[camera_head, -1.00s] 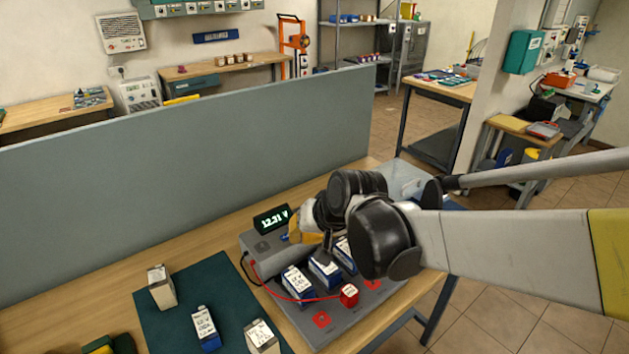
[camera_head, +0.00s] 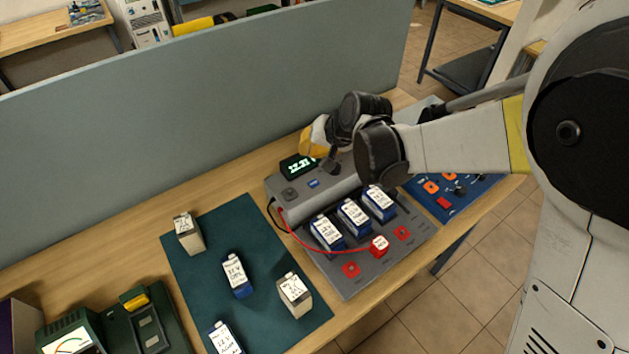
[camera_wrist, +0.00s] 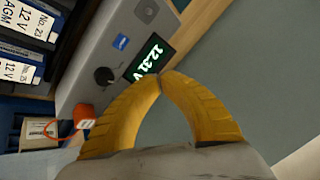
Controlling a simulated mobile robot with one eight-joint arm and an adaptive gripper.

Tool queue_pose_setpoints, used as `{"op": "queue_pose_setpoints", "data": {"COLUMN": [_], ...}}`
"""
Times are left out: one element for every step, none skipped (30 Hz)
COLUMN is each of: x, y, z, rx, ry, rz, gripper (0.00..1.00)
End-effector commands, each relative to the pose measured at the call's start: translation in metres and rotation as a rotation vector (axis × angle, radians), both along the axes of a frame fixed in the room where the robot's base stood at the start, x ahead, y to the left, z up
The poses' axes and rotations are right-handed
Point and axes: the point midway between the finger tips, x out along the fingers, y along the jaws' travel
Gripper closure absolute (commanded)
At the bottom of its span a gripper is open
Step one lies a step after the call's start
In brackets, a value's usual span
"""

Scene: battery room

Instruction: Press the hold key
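A grey tester (camera_head: 335,192) stands on the bench, with a lit display (camera_head: 298,167) that also shows in the wrist view (camera_wrist: 151,56), reading about 12.31 V. Its panel has a small blue rectangle (camera_wrist: 121,42) and a round grey button (camera_wrist: 147,11), both also in the head view (camera_head: 313,184). I cannot read which is the hold key. A black knob (camera_wrist: 104,76) is lower on the panel. My gripper (camera_wrist: 160,76) has its yellow fingertips together, with nothing between them. The fingers (camera_head: 314,137) are above the display end, apart from the blue rectangle and round button.
Several blue batteries (camera_head: 353,216) stand on the tester's tray, with a red lead plug (camera_head: 379,246) in front. More batteries stand on the green mat (camera_head: 245,318) to the left. A grey partition (camera_head: 200,120) runs behind the bench. A blue control panel (camera_head: 480,196) lies right.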

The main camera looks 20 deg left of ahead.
Motion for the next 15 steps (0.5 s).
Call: {"op": "queue_pose_setpoints", "data": {"x": [0.000,0.000,0.000,0.000,0.000,0.000,0.000,0.000,0.000,0.000,0.000,0.000,0.000,0.000,0.000], "y": [0.000,0.000,0.000,0.000,0.000,0.000,0.000,0.000,0.000,0.000,0.000,0.000,0.000,0.000,0.000], "z": [-0.003,-0.004,-0.007,-0.009,-0.011,-0.015,-0.019,-0.022,-0.027,-0.032,-0.036,-0.042,-0.046,-0.051,-0.057], "rx": [0.000,0.000,0.000,0.000,0.000,0.000,0.000,0.000,0.000,0.000,0.000,0.000,0.000,0.000,0.000], "ry": [0.000,0.000,0.000,0.000,0.000,0.000,0.000,0.000,0.000,0.000,0.000,0.000,0.000,0.000,0.000], "rz": [0.000,0.000,0.000,0.000,0.000,0.000,0.000,0.000,0.000,0.000,0.000,0.000,0.000,0.000,0.000], "gripper": [1.00,1.00,1.00,1.00,1.00,1.00,1.00,1.00,1.00,1.00,1.00,1.00,1.00,1.00,1.00]}}
